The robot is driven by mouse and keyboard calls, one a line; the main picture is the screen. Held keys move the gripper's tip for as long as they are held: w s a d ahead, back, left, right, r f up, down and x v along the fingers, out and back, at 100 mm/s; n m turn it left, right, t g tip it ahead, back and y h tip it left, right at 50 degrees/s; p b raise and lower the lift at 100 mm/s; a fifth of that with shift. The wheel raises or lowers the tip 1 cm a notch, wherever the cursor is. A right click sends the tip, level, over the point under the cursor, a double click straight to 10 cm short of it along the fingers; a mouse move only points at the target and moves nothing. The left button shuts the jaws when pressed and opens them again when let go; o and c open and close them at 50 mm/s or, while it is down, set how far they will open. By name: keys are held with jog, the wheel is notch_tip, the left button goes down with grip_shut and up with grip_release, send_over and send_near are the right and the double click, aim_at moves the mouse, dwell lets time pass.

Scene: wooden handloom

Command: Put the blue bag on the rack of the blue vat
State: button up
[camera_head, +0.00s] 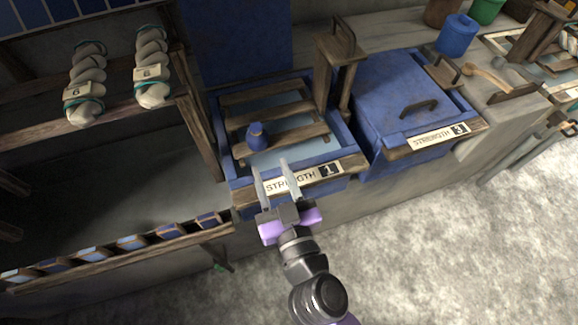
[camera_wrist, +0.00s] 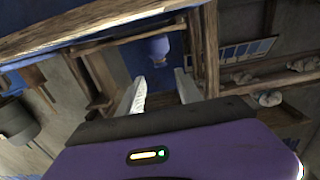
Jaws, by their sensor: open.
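The small blue bag (camera_head: 257,136) rests upright on the wooden slatted rack (camera_head: 300,136) of the open blue vat (camera_head: 345,132), towards its left side. The vat's front board carries a "STRENGTH 1" label. My gripper (camera_head: 271,166) is open and empty, over the vat's front edge. Its fingers point towards the bag and appear apart from it. In the wrist view the bag (camera_wrist: 158,47) shows ahead, between and beyond the open fingertips (camera_wrist: 160,80).
A wooden post with a handle (camera_head: 340,70) rises at the open vat's back right. A row of coloured blocks (camera_head: 130,242) lies lower left.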

jog(key=shift+s+d, duration=0.1)
jog(key=s+d+f+g+h, duration=0.1)
jog(key=s+d+f, duration=0.4)
jog(key=s+d, duration=0.25)
jog(key=s+d+r+m+h, duration=0.1)
jog(key=s+d+r+h, duration=0.1)
jog(key=s+d, duration=0.5)
jog(key=s+d+r+m+g+h, duration=0.1)
jog(key=s+d+r, duration=0.3)
jog(key=s, duration=1)
jog(key=d+m+h, duration=0.1)
jog(key=d, duration=0.2)
jog(key=shift+r+g, duration=0.3)
jog(key=shift+r, duration=0.05)
